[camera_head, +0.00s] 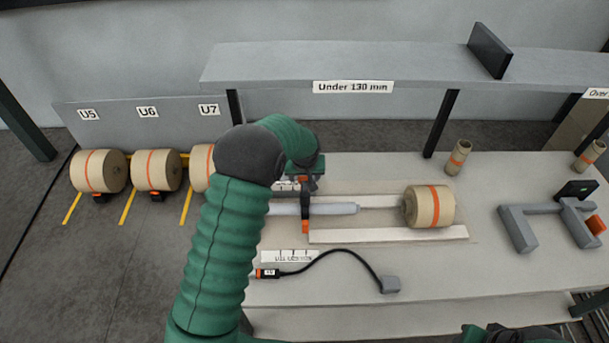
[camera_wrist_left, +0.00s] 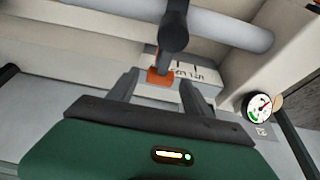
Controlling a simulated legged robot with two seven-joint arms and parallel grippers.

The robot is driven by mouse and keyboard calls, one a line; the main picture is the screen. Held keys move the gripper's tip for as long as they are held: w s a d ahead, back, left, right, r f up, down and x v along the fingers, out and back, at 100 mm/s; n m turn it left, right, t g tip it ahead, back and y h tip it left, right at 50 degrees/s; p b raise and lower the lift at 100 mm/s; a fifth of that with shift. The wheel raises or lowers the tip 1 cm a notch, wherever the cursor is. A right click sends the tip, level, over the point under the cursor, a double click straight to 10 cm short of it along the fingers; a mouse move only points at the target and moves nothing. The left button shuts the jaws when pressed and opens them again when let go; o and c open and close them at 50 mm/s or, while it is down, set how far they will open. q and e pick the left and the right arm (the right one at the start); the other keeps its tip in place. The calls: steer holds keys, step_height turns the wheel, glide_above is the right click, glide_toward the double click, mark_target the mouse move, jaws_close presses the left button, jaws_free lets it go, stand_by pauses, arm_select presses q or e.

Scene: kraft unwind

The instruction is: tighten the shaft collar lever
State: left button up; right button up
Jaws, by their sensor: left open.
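The shaft collar (camera_head: 306,205) is a dark ring around the grey shaft (camera_head: 335,209) on the bench. Its lever has an orange tip (camera_head: 305,227) hanging below the shaft. In the left wrist view the dark lever arm (camera_wrist_left: 174,32) comes down in front of the shaft (camera_wrist_left: 232,34) to the orange tip (camera_wrist_left: 160,77). My left gripper (camera_wrist_left: 160,84) is open, with its fingers on either side of the orange tip and small gaps visible. In the head view my forearm and hand mostly hide the fingers and the shaft's left end.
A tan roll (camera_head: 429,206) with an orange band sits right of the shaft. A cable (camera_head: 345,254) lies in front. A grey bracket (camera_head: 519,228) stands at right. A shelf (camera_head: 400,65) runs behind. More rolls (camera_head: 155,170) stand at left. A gauge (camera_wrist_left: 259,108) shows in the wrist view.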

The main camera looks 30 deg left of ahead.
arm_select(q)
jaws_close()
stand_by(1.4)
